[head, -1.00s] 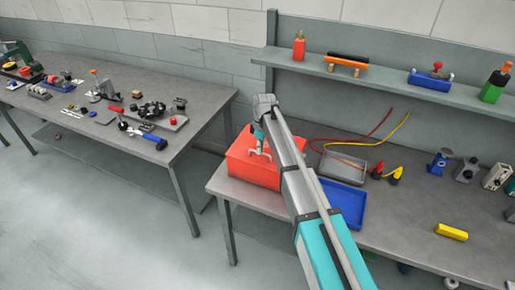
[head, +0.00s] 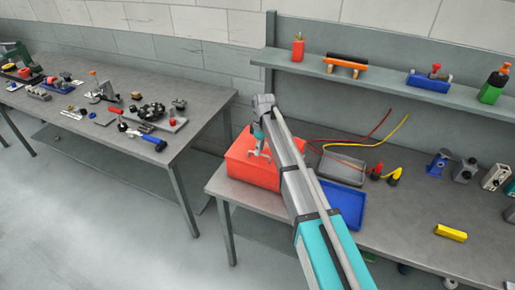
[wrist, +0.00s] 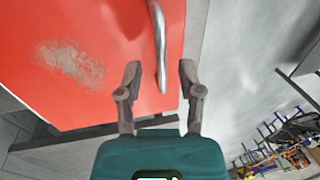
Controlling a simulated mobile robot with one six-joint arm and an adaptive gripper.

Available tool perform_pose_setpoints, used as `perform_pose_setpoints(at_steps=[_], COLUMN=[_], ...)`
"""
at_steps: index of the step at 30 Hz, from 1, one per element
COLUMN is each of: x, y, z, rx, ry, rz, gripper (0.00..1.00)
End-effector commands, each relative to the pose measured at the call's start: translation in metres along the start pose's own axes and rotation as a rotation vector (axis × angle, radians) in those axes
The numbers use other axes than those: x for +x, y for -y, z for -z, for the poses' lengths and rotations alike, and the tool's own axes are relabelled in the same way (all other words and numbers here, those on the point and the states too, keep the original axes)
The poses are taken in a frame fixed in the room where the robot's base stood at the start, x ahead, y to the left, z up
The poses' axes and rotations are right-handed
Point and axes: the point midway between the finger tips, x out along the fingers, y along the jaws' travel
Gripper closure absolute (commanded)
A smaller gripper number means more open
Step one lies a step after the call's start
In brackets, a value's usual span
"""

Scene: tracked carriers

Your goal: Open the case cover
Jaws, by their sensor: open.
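The case (head: 247,172) is a red-orange box at the left end of the right-hand workbench, and its cover looks shut. In the wrist view the red cover (wrist: 100,50) fills the upper left, with a scuffed pale patch. A curved metal handle (wrist: 159,45) stands along its right side. My gripper (wrist: 160,72) is open, one finger on each side of the handle's lower end; I cannot tell whether they touch it. In the head view my gripper (head: 259,156) is over the case, and my arm hides the case's right part.
A grey tray (head: 343,168) and a blue tray (head: 346,206) lie right of the case, partly behind my arm. Red and yellow cables (head: 365,141) lie behind. A shelf (head: 390,82) runs above the bench. Another bench (head: 90,125) with tools stands left, across a gap.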

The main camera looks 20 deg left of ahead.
Motion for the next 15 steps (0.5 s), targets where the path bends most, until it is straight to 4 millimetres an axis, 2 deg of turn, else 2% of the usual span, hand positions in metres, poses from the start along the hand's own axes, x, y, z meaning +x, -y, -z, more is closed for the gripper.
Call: perform_pose_setpoints(at_steps=[10, 15], x=[0.000, 0.000], y=[0.000, 0.001], z=[-0.001, -0.019], rx=[0.003, 0.046], ry=[0.000, -0.004], rz=[0.000, -0.006], gripper=[0.52, 0.52])
